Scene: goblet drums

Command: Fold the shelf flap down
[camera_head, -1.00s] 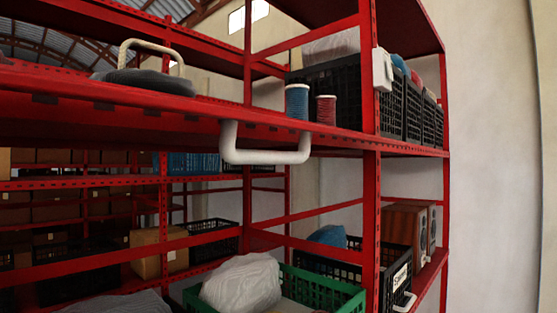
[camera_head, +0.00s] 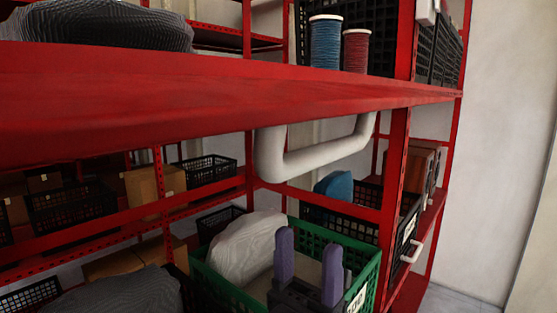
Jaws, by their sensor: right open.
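The red shelf flap (camera_head: 200,100) spans the upper part of the head view as a broad, roughly level red board. A thick white U-shaped handle (camera_head: 315,158) hangs below its edge. My right gripper (camera_head: 309,255) is at the bottom centre, its two purple-grey fingers pointing up and spread apart. It is open and empty, below the handle and apart from it in the picture. It appears in front of the green crate (camera_head: 367,268) and hides part of it. My left gripper is not in view.
A white bag (camera_head: 245,245) sits in the green crate. A red upright post (camera_head: 394,165) stands right of the handle.

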